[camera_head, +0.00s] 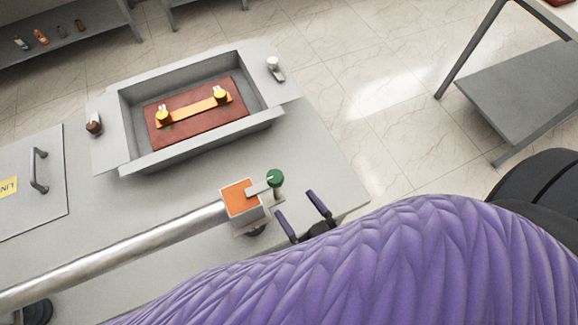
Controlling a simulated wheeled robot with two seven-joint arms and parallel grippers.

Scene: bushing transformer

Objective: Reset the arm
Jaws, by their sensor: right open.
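My right gripper (295,205) shows at the lower middle, with two dark fingers spread apart and nothing between them. It is just right of an orange-topped block (239,198) with a green knob (275,178) on a short lever. I cannot tell whether a finger touches the block's fitting. A purple ribbed sleeve on my arm covers the lower right and hides what lies below it. My left gripper is not in view.
A silver pipe (120,252) runs left from the block across the grey bench (320,165). Behind it, a grey tray (185,155) holds a brown board (228,110) with an orange bar (194,106) and two yellow knobs. A handled panel (30,205) lies left. Open floor (400,110) is right.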

